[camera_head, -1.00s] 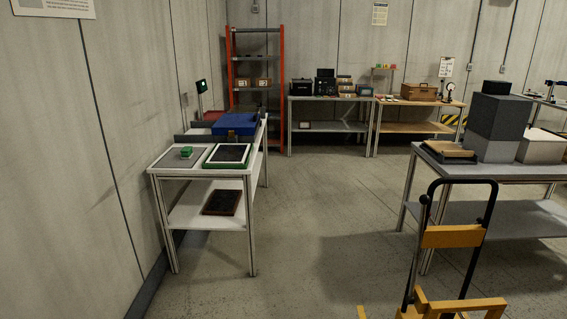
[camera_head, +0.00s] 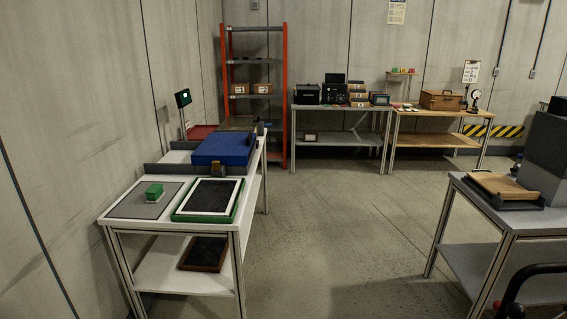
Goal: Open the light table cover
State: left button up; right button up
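A white table (camera_head: 165,228) on the left holds a flat panel (camera_head: 208,199) with a green edge, a white frame and a dark face. It looks like the light table with a dark cover lying flat on it, though I cannot tell for certain. To its left a small green block (camera_head: 154,192) sits on a grey mat (camera_head: 127,206). Behind the panel is a blue box-like item (camera_head: 223,148) with a brown piece at its front.
A dark framed panel (camera_head: 204,254) lies on the lower shelf. A red shelving unit (camera_head: 284,95) and benches (camera_head: 341,106) stand at the back. The floor between the tables is clear.

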aim_at(232, 149)
jog(key=i+z, duration=0.2)
jog(key=i, duration=0.6)
jog(key=i+j+z, duration=0.1)
jog(key=i+z, duration=0.15)
jog(key=i, duration=0.5)
